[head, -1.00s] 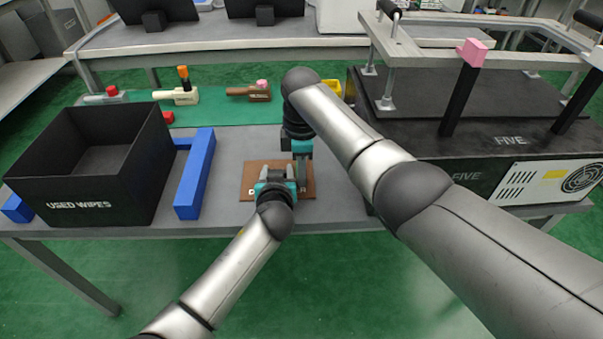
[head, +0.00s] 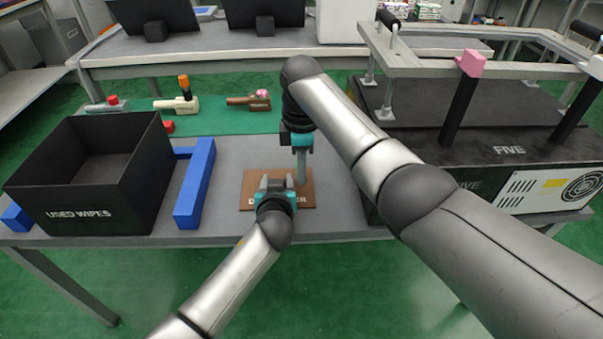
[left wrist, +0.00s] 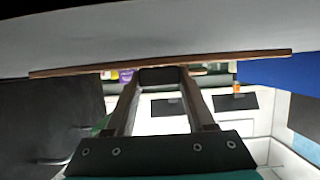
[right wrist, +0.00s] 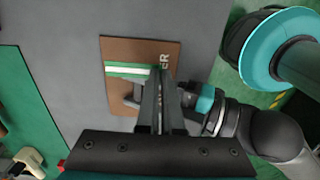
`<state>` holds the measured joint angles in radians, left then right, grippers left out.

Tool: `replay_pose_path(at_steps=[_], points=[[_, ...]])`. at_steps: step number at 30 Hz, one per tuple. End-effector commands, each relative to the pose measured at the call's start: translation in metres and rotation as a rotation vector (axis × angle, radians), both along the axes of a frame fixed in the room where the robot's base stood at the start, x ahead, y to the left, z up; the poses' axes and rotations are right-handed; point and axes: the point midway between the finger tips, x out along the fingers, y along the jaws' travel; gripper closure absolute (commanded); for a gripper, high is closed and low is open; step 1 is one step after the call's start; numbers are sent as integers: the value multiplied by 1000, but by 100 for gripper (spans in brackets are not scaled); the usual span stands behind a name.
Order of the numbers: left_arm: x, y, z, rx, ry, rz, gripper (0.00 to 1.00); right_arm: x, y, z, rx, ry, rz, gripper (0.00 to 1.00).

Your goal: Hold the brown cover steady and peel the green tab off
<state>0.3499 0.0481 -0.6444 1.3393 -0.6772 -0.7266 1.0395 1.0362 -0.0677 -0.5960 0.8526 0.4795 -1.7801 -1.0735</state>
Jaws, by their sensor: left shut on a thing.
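The brown cover (head: 300,199) lies flat on the grey table, and its top also shows in the right wrist view (right wrist: 125,52). The green tab (right wrist: 140,70), with a white stripe, runs across the cover; my grippers hide it in the head view. My left gripper (head: 277,182) is at the cover and shut on it; in the left wrist view its fingertips close on a dark block at the cover's thin edge. My right gripper (right wrist: 161,72) points down over the tab's right end, with its fingers close together. I cannot tell whether it touches the tab.
A black USED WIPES box (head: 85,185) and a blue bracket (head: 194,185) stand to the left. A large black machine (head: 500,160) stands to the right. Several small handled objects lie on a green mat (head: 215,122) behind.

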Motion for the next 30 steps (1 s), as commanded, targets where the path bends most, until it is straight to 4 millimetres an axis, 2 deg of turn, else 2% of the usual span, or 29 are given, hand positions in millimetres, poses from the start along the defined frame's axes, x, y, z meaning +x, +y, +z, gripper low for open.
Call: replay_pose_path(at_steps=[8,9,17,18,30], points=[[-1,1,-2,2,3,1,100,0,0,1,0,0,0,100],[-1,1,-2,2,3,1,42,0,0,1,0,0,0,100],[0,0,-1,0,2,1,13,0,0,1,0,0,0,100],[0,0,-1,0,2,1,10,0,0,1,0,0,0,100],[-6,0,1,0,1,-1,10,0,0,1,0,0,0,100]])
